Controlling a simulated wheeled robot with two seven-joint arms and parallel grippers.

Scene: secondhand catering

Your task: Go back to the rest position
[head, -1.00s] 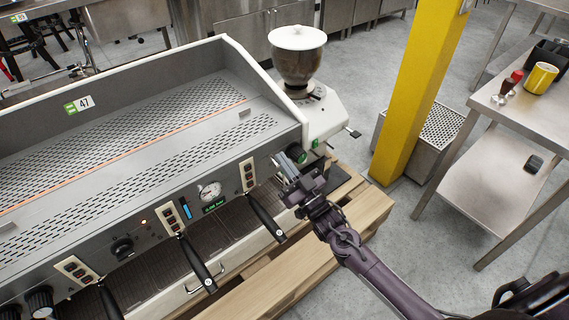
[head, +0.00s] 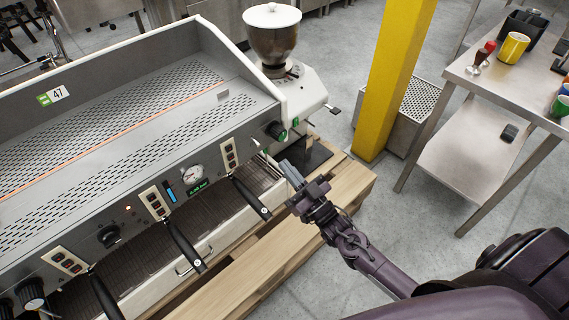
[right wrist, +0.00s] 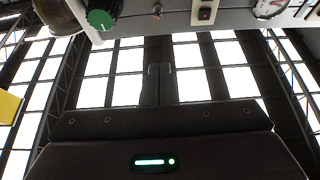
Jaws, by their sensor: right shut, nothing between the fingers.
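My right gripper (head: 292,172) is in the middle of the head view, in front of the right end of the espresso machine (head: 130,150). Its fingers are shut with nothing between them. In the right wrist view the shut fingers (right wrist: 160,84) point up toward the roof, and the machine's green knob (right wrist: 100,20) and switch panel show along the top edge. Whether the fingers touch the machine cannot be told, but they look apart from it. My left gripper is in neither view.
A grinder (head: 272,40) with a bean hopper stands behind the gripper. A wooden pallet (head: 345,185) lies below.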

